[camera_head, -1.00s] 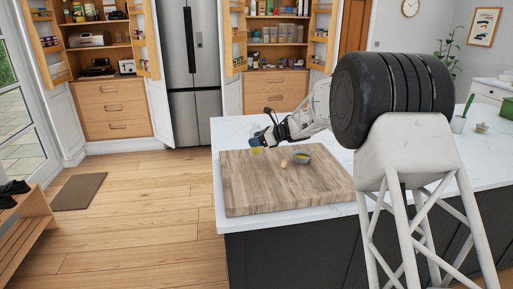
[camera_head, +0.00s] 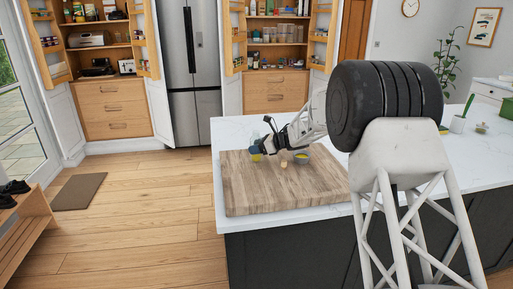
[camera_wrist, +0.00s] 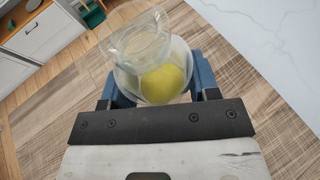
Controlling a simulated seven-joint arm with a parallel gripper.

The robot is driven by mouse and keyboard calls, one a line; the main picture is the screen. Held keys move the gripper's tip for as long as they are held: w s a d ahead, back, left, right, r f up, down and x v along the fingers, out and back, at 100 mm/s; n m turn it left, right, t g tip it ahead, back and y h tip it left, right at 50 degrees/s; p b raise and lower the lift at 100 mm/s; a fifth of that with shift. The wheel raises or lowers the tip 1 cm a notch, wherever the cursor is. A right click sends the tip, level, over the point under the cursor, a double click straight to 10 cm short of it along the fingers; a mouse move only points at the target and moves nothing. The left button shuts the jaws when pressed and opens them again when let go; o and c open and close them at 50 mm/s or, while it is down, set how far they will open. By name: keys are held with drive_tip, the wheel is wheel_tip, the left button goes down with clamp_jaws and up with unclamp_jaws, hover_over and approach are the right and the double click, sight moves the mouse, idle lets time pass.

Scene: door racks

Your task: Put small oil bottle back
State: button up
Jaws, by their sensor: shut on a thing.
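The small oil bottle is clear with yellow oil low inside; it shows in the wrist view (camera_wrist: 160,77) between my blue fingers and in the head view (camera_head: 256,157). My gripper (camera_head: 259,149) is shut on it, over the left part of the wooden board (camera_head: 250,195). In the wrist view my gripper (camera_wrist: 155,92) has one finger on each side of the bottle. I cannot tell whether the bottle's base touches the board.
A small pale brown object (camera_head: 284,164) and a grey bowl (camera_head: 301,156) are on the board, just right of the bottle. Two open pantry cupboards with door racks (camera_head: 235,35) (camera_head: 147,40) flank the fridge (camera_head: 190,60).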

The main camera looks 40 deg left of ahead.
idle(0.3)
drive_tip(key=o, duration=1.1)
drive_tip(key=shift+f, duration=0.1)
drive_tip(key=shift+w+d+r, duration=0.15)
drive_tip(key=shift+d+r, duration=0.2)
drive_tip(key=shift+d, duration=0.05)
drive_tip(key=v, duration=1.1)
drive_tip(key=shift+d, duration=0.1)
